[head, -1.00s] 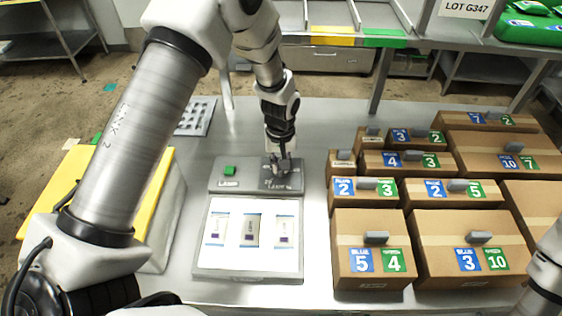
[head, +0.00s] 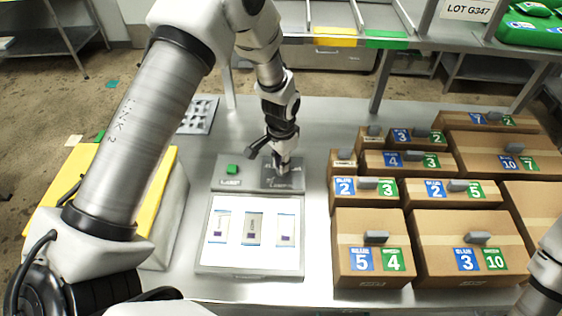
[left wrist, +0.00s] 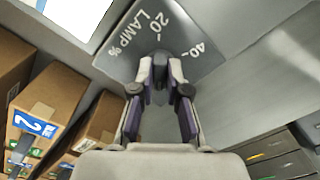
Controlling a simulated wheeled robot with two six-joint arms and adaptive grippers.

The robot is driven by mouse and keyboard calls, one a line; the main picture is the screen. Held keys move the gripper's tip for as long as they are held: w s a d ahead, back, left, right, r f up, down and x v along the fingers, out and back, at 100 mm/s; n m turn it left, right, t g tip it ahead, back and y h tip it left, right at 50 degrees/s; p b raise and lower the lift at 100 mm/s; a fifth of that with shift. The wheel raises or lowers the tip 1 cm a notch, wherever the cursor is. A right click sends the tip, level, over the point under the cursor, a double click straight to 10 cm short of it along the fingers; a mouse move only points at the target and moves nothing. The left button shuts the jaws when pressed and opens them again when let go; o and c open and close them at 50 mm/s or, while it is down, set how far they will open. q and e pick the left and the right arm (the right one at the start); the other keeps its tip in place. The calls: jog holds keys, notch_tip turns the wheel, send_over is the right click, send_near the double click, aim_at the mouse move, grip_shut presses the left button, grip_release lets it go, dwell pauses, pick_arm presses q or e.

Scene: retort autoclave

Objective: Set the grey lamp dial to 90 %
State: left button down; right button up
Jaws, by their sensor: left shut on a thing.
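The grey lamp dial (left wrist: 160,62) stands on a dark panel marked "LAMP %" (left wrist: 128,55) in the left wrist view. The marks 20 and 40 show there; the other marks are hidden or out of view. My left gripper (left wrist: 160,82) is shut on the dial, with its fingers on either side of it. In the head view my left gripper (head: 281,166) points down over the dark panel (head: 296,182) and hides most of the dial. The dial's exact setting cannot be read. My right gripper is out of view.
Left of the dial is a green button (head: 232,169) on the same console. In front is a lit white panel (head: 250,262) with three pouches. Cardboard boxes (head: 370,222) with numbered labels stand close on the right. A grey perforated tray (head: 199,115) lies behind left.

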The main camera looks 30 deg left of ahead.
pick_arm(q)
jog(key=m, duration=0.5)
jog(key=shift+s+f, duration=0.1)
jog(key=shift+f, duration=0.05)
dwell(0.3)
jog(key=c, duration=1.4)
grip_release()
jog(key=shift+o, duration=1.2)
jog(key=shift+w, duration=0.2)
notch_tip(320, 180, up, 12)
jog(key=shift+w, duration=0.1)
